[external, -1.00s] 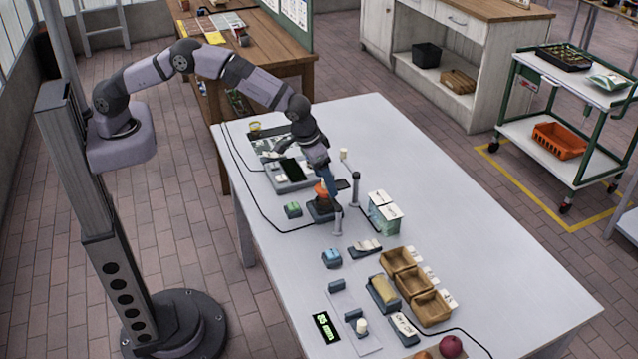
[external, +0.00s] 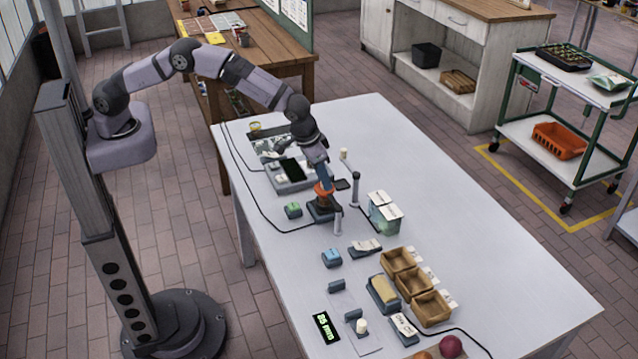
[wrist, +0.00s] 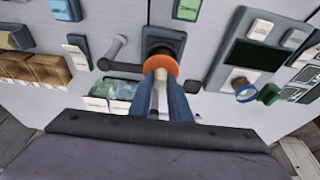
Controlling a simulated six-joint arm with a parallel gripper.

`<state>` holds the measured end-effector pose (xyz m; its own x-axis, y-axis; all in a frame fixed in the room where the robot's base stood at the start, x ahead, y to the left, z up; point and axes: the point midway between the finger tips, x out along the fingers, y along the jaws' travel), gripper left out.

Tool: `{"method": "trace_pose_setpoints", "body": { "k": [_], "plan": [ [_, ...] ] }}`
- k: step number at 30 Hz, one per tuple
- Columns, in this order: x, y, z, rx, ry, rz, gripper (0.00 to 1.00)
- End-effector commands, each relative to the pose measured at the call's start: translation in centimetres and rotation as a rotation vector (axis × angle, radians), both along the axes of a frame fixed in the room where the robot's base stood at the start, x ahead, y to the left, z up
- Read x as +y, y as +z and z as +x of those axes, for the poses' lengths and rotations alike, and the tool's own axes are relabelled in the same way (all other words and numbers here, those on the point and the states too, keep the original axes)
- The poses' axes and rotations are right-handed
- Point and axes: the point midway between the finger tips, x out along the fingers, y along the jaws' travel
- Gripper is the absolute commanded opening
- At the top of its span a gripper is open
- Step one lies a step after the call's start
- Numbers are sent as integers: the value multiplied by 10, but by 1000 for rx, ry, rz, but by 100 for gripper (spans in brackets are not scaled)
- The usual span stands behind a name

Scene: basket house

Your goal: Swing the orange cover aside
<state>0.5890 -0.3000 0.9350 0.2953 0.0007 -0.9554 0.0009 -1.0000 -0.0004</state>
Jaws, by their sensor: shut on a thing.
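The orange cover (external: 323,188) is a round orange piece over a dark block (external: 318,208) on the table. In the wrist view the orange cover (wrist: 160,65) shows as a ring-like disc in front of the dark block (wrist: 163,42). My gripper (external: 326,192) reaches down to it from above. In the wrist view my gripper (wrist: 160,82) has its two blue-grey fingers closed on a pale knob (wrist: 160,76) beside the orange disc. The fingers hide part of the cover in the external view.
A console with a dark screen (external: 290,168) lies behind. A green-topped block (external: 293,209) is at left.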

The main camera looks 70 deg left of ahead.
Motion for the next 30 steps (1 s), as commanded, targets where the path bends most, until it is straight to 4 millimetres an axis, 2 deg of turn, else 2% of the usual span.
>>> {"method": "trace_pose_setpoints", "body": {
  "k": [18, 30],
  "plan": [
    [-10, 0, -32, -3, -4, -5, 9],
    [-11, 1, -36, -5, -4, -6, 9]
  ]
}}
